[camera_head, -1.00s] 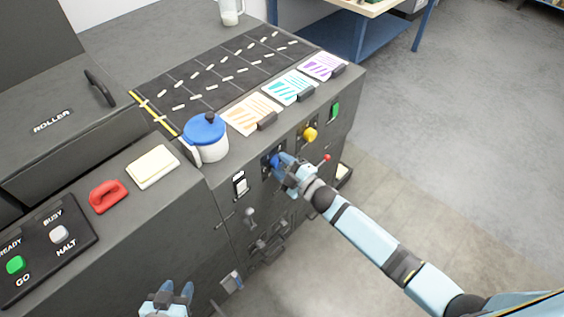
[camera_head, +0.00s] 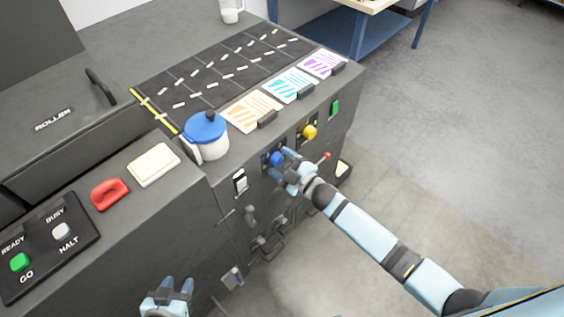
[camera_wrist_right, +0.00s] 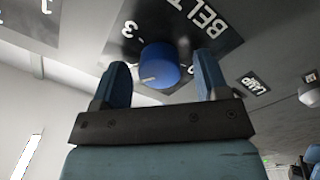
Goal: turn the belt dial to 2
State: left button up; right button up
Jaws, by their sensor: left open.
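The blue belt dial (camera_head: 277,158) is on the machine's front face; it also shows in the right wrist view (camera_wrist_right: 160,65). Its white pointer mark faces lower left in that view, beside a black plate lettered "BELT" (camera_wrist_right: 205,15) with a "3" to the dial's upper left. My right gripper (camera_head: 289,166) is in front of the dial. In the wrist view its fingers (camera_wrist_right: 161,80) stand apart on both sides of the dial, with visible gaps. My left gripper (camera_head: 175,287) is open and empty at the bottom, before the machine.
A yellow knob (camera_head: 309,132), a green switch (camera_head: 335,107), a white switch (camera_head: 240,182) and a red-tipped lever (camera_head: 325,156) are near the dial. A blue-lidded pot (camera_head: 206,135) stands on top near the edge. The floor (camera_head: 460,150) at right is clear.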

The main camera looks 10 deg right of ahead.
jog(key=b+v, duration=0.1)
jog(key=v, duration=1.3)
jog(key=shift+a, duration=0.1)
jog(key=s+m+g+h+p, duration=0.4)
jog(key=s+m, duration=0.8)
jog(key=s, duration=0.3)
jog(key=h+p, duration=0.1)
jog(key=h, duration=0.1)
jog(key=shift+s+m+h, duration=0.25)
jog(key=shift+m+h, duration=0.15)
